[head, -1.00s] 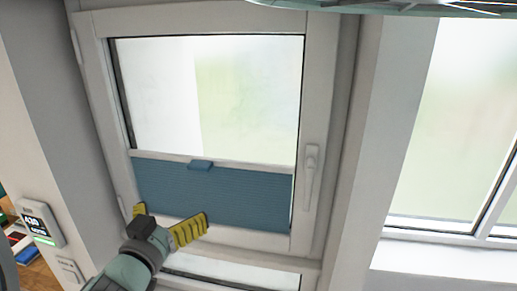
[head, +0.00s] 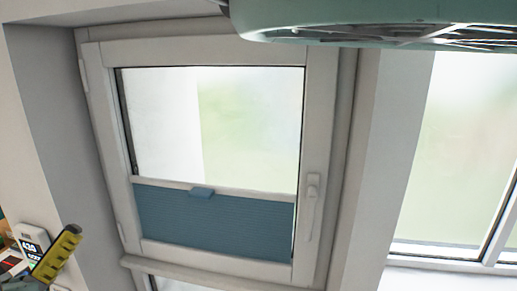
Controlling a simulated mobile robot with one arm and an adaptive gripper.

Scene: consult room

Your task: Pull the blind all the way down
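The blind (head: 215,223) is a blue pleated panel covering the lower part of the window pane. A pale rail (head: 252,194) runs along its top edge, with a small blue handle tab (head: 201,193) near the middle. The glass above the rail is uncovered. My gripper shows only as one yellow ribbed finger (head: 57,254) at the lower left, left of the window frame and apart from the blind. The rest of the gripper is out of view, so its opening does not show.
The pale window frame (head: 326,140) has an upright handle (head: 313,208) on its right side. A wall display (head: 31,240) is close to the finger at the lower left. Another window (head: 462,145) stands at the right.

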